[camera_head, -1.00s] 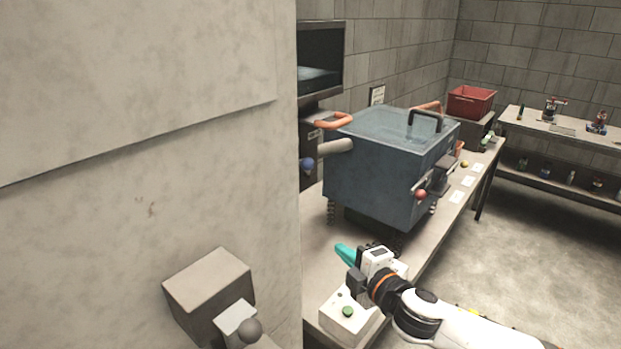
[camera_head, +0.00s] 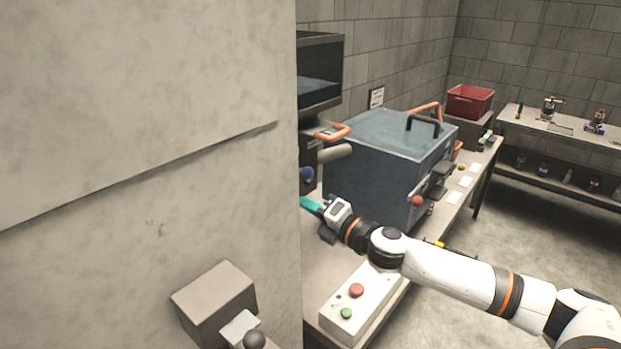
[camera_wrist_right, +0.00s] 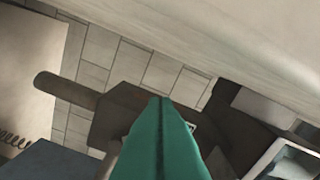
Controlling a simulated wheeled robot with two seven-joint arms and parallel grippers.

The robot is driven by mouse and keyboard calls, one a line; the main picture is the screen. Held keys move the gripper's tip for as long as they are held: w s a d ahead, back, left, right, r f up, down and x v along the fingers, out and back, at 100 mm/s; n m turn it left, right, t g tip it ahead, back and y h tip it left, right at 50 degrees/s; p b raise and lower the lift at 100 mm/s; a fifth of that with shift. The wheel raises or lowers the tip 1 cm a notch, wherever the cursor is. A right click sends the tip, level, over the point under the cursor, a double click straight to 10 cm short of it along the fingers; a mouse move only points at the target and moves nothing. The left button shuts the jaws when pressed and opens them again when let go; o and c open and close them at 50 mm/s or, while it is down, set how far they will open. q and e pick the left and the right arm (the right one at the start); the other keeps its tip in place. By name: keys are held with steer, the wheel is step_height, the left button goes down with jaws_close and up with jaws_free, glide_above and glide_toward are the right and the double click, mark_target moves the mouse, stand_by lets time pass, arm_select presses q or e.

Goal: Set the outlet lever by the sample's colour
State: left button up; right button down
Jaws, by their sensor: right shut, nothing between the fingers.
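My right gripper (camera_head: 310,205) has teal fingers, shut and empty, left of the blue tank's front and close to the pale wall's edge. Its closed fingers (camera_wrist_right: 160,140) also fill the lower middle of the right wrist view. A blue ball knob (camera_head: 306,174) sits just above the fingertips, partly cut off by the wall. A red ball knob (camera_head: 416,201) is on the tank's right side. I cannot tell which is the outlet lever. I cannot make out the sample. My left gripper is out of view.
The blue tank (camera_head: 375,165) has a grey pipe (camera_head: 333,152) and stands on the bench. A box with red and green buttons (camera_head: 357,291) is at the bench's near end. The pale wall (camera_head: 130,150) blocks the left. Open floor (camera_head: 530,250) lies to the right.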

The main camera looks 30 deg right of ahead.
mark_target(309, 177)
arm_select(q)
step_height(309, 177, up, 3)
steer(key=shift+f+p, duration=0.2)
steer(key=shift+p, duration=0.7)
arm_select(e)
steer(key=w, duration=0.1)
steer(key=w+d+r, duration=0.1)
steer(key=w+d, duration=0.1)
steer(key=w, duration=0.1)
steer(key=shift+w+d+r, duration=0.1)
steer(key=shift+d+r, duration=0.1)
steer(key=shift+r, duration=0.1)
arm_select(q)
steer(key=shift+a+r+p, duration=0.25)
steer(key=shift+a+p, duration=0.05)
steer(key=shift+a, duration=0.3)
arm_select(e)
steer(key=shift+w+r+m, duration=0.1)
steer(key=shift+r+m, duration=0.15)
steer(key=shift+m, duration=0.15)
